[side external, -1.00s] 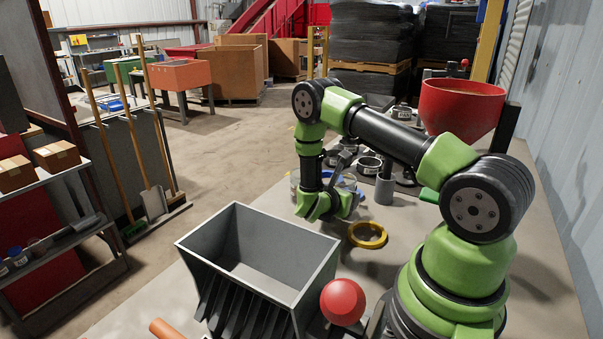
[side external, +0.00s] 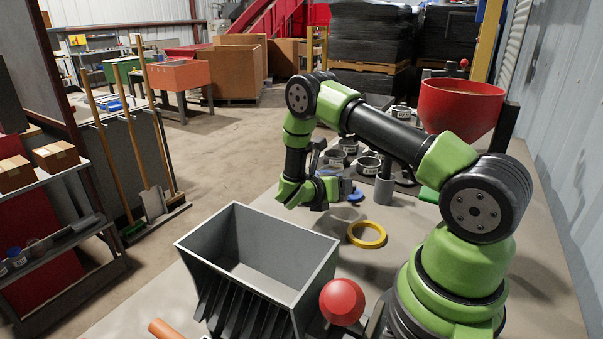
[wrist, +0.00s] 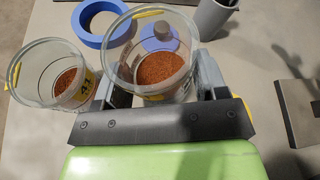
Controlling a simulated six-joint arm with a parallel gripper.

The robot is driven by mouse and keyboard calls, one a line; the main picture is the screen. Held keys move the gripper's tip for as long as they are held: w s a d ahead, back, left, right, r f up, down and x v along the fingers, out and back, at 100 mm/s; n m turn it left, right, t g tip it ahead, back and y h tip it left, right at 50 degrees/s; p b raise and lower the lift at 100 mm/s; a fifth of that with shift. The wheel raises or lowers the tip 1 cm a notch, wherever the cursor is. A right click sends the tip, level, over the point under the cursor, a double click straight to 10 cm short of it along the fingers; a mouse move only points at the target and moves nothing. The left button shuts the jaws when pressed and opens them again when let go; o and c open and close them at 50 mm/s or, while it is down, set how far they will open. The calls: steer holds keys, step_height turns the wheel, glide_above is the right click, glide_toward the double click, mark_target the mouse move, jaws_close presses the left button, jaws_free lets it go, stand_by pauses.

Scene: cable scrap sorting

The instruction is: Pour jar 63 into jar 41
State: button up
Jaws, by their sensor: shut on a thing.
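A clear jar (wrist: 150,45) with copper-brown granules in its bottom is between the jaws of my gripper (wrist: 165,88) in the wrist view. My gripper is shut on it, and the jar's number is not readable. Jar 41 (wrist: 50,85), clear with a yellow label, stands just left of the held jar and also holds some brown granules. The two rims look close together; I cannot tell whether they touch. In the side view my gripper (side external: 322,190) is over the far part of the bench and hides most of both jars.
A blue ring (wrist: 103,22) and a blue disc with a grey knob (wrist: 162,38) lie behind the jars. A grey cup (wrist: 213,18) stands at the right. A yellow ring (side external: 367,234) and a large grey bin (side external: 262,265) are nearer in the side view.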

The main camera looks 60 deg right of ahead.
mark_target(337, 167)
steer(key=shift+n+g, duration=0.7)
steer(key=shift+n, duration=0.1)
steer(key=r, duration=0.1)
steer(key=w+r, duration=0.1)
steer(key=r, duration=0.2)
steer(key=shift+w+r, duration=0.3)
steer(key=shift+w+r+n, duration=0.25)
steer(key=shift+r, duration=0.2)
steer(key=shift+w+r+n, duration=0.25)
steer(key=shift+r, duration=0.2)
steer(key=shift+w+f+n+g+h, duration=0.15)
steer(key=shift+f+n+g+h, duration=0.25)
steer(key=shift+n+g, duration=0.3)
steer(key=shift+r, duration=0.25)
steer(key=shift+r+n+g, duration=0.2)
steer(key=shift+n+g, duration=0.1)
steer(key=shift+n, duration=0.3)
steer(key=shift+f+n+h, duration=0.3)
steer(key=shift+f+n, duration=0.05)
steer(key=shift+n, duration=0.35)
steer(key=shift+r+n+g, duration=0.35)
steer(key=shift+n+g, duration=0.15)
steer(key=shift+n, duration=0.1)
steer(key=shift+w+r+n+g+h+p, duration=0.35)
steer(key=shift+w+n+h, duration=0.25)
steer(key=shift+n, duration=0.2)
steer(key=shift+w+r+n, duration=0.1)
steer(key=shift+r+n, duration=0.25)
steer(key=shift+n, duration=0.45)
